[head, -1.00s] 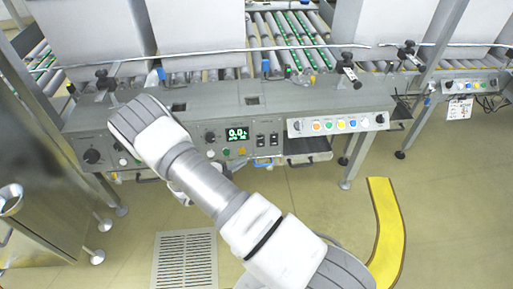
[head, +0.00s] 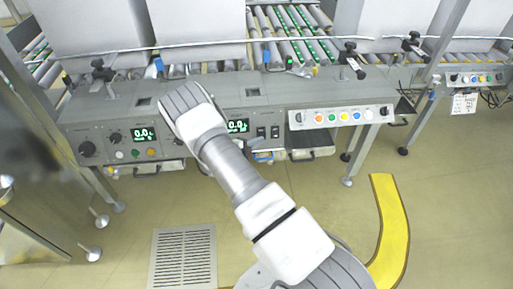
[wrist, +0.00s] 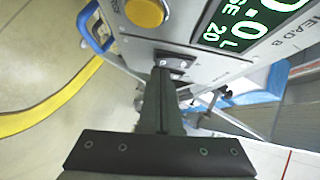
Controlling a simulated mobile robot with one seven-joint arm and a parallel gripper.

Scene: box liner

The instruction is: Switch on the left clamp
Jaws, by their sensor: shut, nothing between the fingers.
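The grey control panel (head: 205,145) spans the front of the machine. Two black rocker switches (head: 261,132) (head: 275,131) sit right of the right display (head: 238,125); their labels are unreadable, so I cannot tell which is for the left clamp. In the wrist view, my gripper (wrist: 162,76) is shut and empty, its dark fingers pointing towards the panel's lower edge. A round yellow button (wrist: 146,11) and a green-lit display (wrist: 235,25) marked HEAD B are just beyond the fingertips. In the head view my own arm hides the gripper and part of the panel.
A left display (head: 145,133) with knobs and small buttons is on the panel. A strip of coloured buttons (head: 340,116) is at its right. A blue handle (wrist: 95,27) sticks out near my fingers. A yellow floor strip (head: 390,225) curves below; the floor around it is clear.

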